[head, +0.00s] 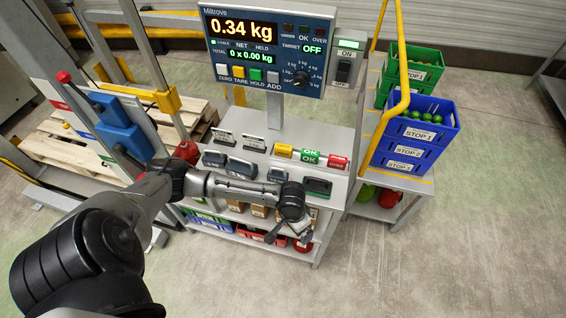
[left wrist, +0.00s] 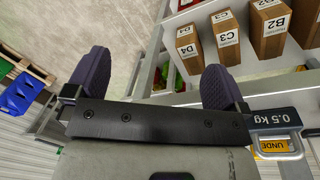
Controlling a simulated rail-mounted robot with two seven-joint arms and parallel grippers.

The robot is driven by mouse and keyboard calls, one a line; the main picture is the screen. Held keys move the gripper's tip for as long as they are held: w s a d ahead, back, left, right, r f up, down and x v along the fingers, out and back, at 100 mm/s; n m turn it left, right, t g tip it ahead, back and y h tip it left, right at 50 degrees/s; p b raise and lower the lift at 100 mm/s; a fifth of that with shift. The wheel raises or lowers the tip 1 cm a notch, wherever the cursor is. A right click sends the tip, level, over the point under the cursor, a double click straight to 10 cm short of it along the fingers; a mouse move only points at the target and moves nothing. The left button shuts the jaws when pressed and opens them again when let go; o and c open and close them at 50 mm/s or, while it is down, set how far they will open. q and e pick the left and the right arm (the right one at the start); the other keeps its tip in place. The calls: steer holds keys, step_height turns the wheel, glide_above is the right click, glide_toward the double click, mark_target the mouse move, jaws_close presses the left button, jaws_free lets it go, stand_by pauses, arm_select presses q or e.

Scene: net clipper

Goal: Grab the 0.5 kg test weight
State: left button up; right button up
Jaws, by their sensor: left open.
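The 0.5 kg test weight (left wrist: 282,118) shows in the left wrist view at the right edge, dark with a white "0.5 kg" label and a metal handle. The weight lies outside the fingers, beyond the right one. In the head view my left gripper (head: 290,236) hangs in front of the bench's front edge. Several dark weights (head: 242,167) stand in a row on the bench; I cannot read their labels there. My right gripper is not in view.
The scale display (head: 266,50) reads 0.34 kg above the bench (head: 340,150). Yellow, green and red tags (head: 310,156) stand behind the weights. Labelled brown boxes (left wrist: 230,40) sit on the shelf below. Blue crates (head: 410,152) stand at right. The floor in front is clear.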

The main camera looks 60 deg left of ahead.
arm_select(q)
steer(key=w+a+r+n+y+p, duration=0.1)
steer(key=w+a+r+n+p, duration=0.25)
steer(key=a+r, duration=0.5)
steer(key=w+a+r+n+p, duration=0.2)
steer(key=a+r+n, duration=0.25)
steer(key=a, duration=0.65)
glide_above(278, 174)
steer(key=shift+g, duration=0.3)
steer(key=f, duration=0.6)
steer(key=shift+d+f, duration=0.25)
steer(key=shift+a+f, duration=0.2)
steer(key=shift+f, duration=2.85)
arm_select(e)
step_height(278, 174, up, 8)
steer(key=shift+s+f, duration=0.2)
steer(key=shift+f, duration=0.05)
arm_select(q)
steer(key=shift+c, duration=0.2)
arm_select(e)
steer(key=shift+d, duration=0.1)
arm_select(q)
steer(key=c, duration=1.1)
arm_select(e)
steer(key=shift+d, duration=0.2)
arm_select(q)
steer(key=shift+r, duration=0.1)
